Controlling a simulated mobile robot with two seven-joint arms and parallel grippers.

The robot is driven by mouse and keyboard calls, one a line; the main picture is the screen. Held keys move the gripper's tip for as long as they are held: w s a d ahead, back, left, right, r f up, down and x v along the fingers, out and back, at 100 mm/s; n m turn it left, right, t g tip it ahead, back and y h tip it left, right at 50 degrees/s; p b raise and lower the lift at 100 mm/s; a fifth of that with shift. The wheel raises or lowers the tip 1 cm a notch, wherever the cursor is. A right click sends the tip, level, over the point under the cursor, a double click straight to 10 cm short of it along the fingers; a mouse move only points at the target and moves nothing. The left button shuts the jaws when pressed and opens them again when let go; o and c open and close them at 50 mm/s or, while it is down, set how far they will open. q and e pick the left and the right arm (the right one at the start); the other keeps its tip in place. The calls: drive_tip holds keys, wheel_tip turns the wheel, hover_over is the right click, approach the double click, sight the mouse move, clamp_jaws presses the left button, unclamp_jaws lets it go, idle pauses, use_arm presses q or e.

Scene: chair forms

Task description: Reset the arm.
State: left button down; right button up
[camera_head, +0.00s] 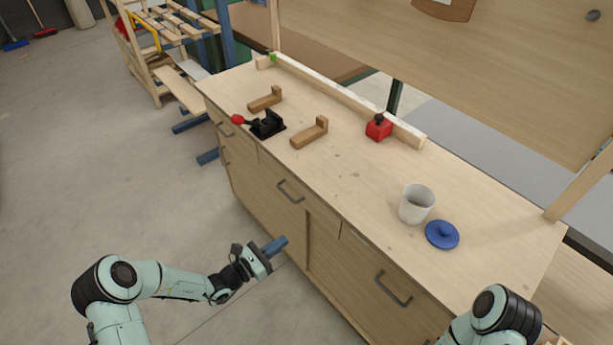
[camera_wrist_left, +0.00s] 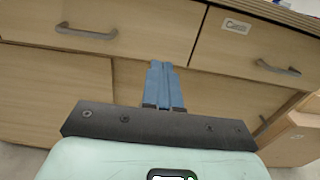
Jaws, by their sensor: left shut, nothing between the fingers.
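My left gripper (camera_head: 277,245) is in front of the workbench's drawer front, below the level of the top. Its blue fingers are together and hold nothing. In the left wrist view the shut fingers (camera_wrist_left: 164,84) point at the wooden cabinet front, below a drawer. My right arm (camera_head: 505,312) shows only in part at the lower right of the head view, and its gripper is out of the picture.
The workbench top (camera_head: 340,185) carries a white cup (camera_head: 416,203), a blue lid (camera_head: 442,235), a red block (camera_head: 379,127), two wooden L-shaped pieces (camera_head: 309,133) and a black clamp with a red knob (camera_head: 267,124). Drawer handles (camera_head: 291,191) stick out.

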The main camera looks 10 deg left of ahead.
use_arm(q)
drive_tip(key=s+d+f+m+g+p, duration=0.1)
drive_tip(key=s+d+f+m+g, duration=0.25)
drive_tip(key=s, duration=0.25)
drive_tip(key=s+d+f+m+g, duration=0.3)
drive_tip(key=s+g, duration=0.2)
drive_tip(key=s, duration=0.1)
drive_tip(key=s+d+f+m+g+p, duration=0.1)
drive_tip(key=s+d+f+m+g, duration=0.25)
drive_tip(key=s, duration=0.35)
drive_tip(key=s+a+f+m+g+y+p, duration=0.1)
drive_tip(key=s+a+f+m+y, duration=0.1)
drive_tip(key=s+m, duration=0.4)
drive_tip(key=s+a+f+m+g+y+p, duration=0.1)
drive_tip(key=s+a+f+m+y+p, duration=0.1)
drive_tip(key=s+a+m+y, duration=0.3)
drive_tip(key=s+f+m+y, duration=0.1)
drive_tip(key=s+m, duration=0.1)
drive_tip(key=shift+a+f+m+g, duration=0.15)
drive_tip(key=shift+a+m+g, duration=0.15)
drive_tip(key=shift+m, duration=0.1)
use_arm(e)
wheel_tip(320, 180, up, 6)
drive_tip(key=w, duration=0.2)
drive_tip(key=shift+w, duration=0.2)
